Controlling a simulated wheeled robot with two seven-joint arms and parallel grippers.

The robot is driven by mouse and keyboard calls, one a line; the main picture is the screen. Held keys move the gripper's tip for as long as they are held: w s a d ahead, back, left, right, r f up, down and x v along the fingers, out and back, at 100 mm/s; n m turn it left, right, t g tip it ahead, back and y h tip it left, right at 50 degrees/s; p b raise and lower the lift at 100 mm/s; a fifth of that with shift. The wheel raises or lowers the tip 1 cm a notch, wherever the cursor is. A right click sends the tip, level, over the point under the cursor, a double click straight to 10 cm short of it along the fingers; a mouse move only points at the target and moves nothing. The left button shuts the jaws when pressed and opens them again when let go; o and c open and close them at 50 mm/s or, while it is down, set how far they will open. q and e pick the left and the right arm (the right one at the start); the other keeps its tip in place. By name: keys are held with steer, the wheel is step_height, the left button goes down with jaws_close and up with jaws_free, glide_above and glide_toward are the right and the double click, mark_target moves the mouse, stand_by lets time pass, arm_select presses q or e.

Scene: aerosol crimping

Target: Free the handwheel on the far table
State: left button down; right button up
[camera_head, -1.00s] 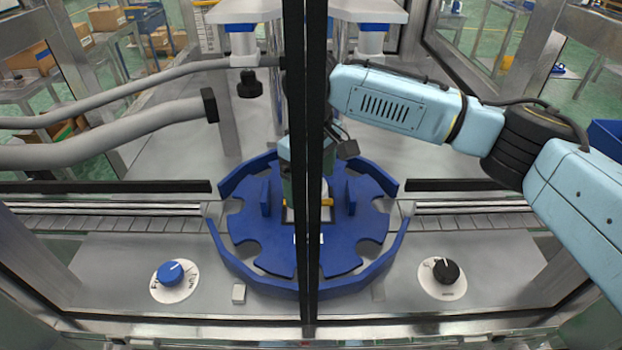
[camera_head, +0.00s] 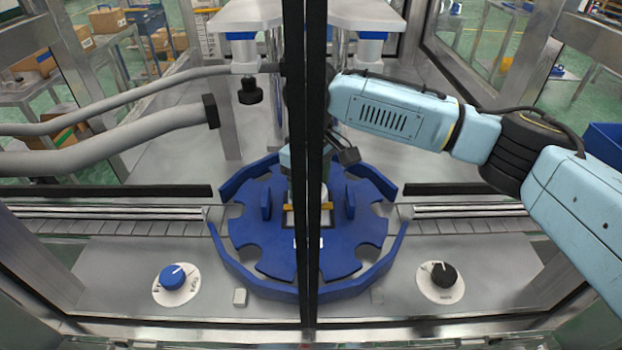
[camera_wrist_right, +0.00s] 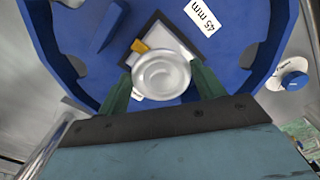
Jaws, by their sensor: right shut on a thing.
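No plain handwheel with spokes can be picked out. A blue notched wheel (camera_head: 350,235) lies flat inside a blue guide rim, and also fills the right wrist view (camera_wrist_right: 232,55). At its centre is a dark-edged square with a yellow piece (camera_wrist_right: 140,46) and a white "45 mm" label (camera_wrist_right: 202,17) beside it. My right gripper (camera_wrist_right: 161,80) points down over this centre. Its green fingers are shut on a round silvery piece (camera_wrist_right: 161,73). In the head view a black upright bar hides most of this gripper. My left gripper is out of view.
The black upright bar (camera_head: 303,130) stands in front of the wheel. Two grey tubes (camera_head: 110,135) come in from the left. A blue dial (camera_head: 172,276) and a black dial (camera_head: 441,273) sit on the front panel. Metal frame posts enclose both sides.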

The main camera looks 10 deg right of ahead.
mark_target(311, 189)
steer(key=n+p, duration=0.2)
steer(key=p, duration=0.2)
steer(key=n+p, duration=0.3)
steer(key=p, duration=0.1)
steer(key=shift+w+d+r, duration=0.1)
steer(key=shift+r, duration=0.1)
steer(key=shift+w+f+n+p, duration=0.15)
steer(key=shift+n+p, duration=1.25)
steer(key=shift+n, duration=0.3)
steer(key=o, duration=1)
steer(key=shift+c, duration=0.2)
step_height(311, 189, up, 13)
steer(key=shift+b, duration=0.45)
